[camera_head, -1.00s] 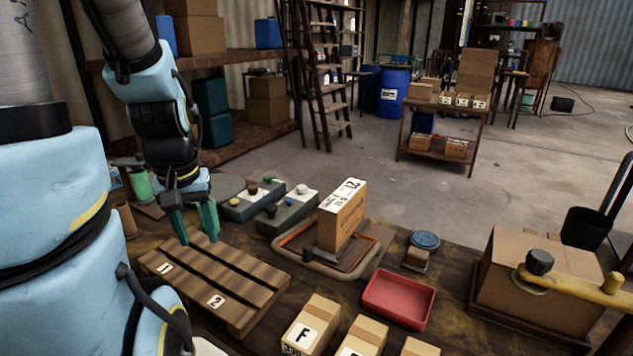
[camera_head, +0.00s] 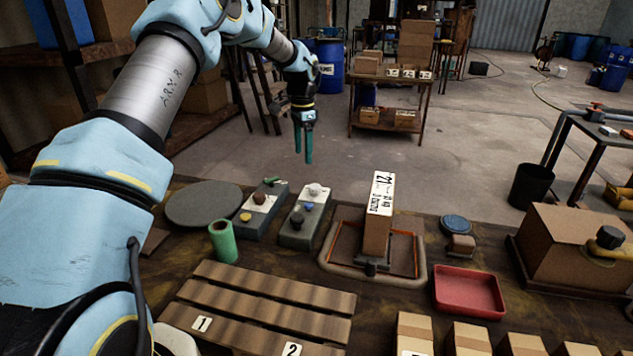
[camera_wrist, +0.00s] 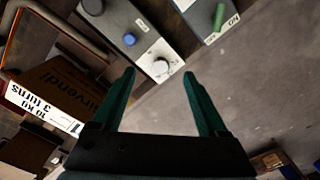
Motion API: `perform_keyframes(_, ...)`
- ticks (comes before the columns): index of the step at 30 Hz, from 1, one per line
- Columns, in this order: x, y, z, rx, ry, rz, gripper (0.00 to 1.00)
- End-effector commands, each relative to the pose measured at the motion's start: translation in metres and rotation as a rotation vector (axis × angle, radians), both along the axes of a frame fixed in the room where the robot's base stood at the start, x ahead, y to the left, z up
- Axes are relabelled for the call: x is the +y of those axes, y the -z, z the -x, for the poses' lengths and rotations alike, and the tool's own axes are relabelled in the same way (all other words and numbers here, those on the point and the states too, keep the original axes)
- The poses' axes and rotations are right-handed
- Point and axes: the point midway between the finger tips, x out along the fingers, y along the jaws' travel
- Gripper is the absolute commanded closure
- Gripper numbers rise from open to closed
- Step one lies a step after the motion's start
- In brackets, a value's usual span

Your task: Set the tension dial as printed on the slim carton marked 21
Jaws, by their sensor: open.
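The slim carton marked 21 (camera_head: 376,232) stands upright in an orange-edged frame on the bench. Its white label shows 21 on top; in the wrist view the label (camera_wrist: 42,108) seems to read "30 kg" and "3 turns". Two grey control boxes stand left of it. The right box (camera_head: 297,232) has a pale grey knob (camera_head: 314,190) on a white plate, a blue knob and a black knob. The left box (camera_head: 258,222) has a green lever, a dark red knob and a yellow knob. I cannot tell which is the tension dial. My gripper (camera_head: 303,160) is open and empty, raised beyond the boxes.
A slatted pallet (camera_head: 265,300), a red tray (camera_head: 469,291) and a large carton (camera_head: 567,245) occupy the bench. The floor behind the bench is clear near my gripper.

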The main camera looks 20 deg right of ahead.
Motion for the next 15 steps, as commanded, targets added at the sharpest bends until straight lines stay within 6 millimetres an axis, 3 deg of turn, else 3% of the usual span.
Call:
perform_keyframes(3, -0.030, 0.012, -0.002, 0.011, 0.087, 0.000, 0.23)
perform_keyframes(6, -0.041, 0.017, -0.003, 0.015, 0.125, -0.002, 0.23)
perform_keyframes(11, -0.045, 0.027, -0.003, 0.018, 0.140, -0.004, 0.23)
perform_keyframes(15, -0.044, 0.048, -0.002, 0.019, 0.139, -0.006, 0.23)
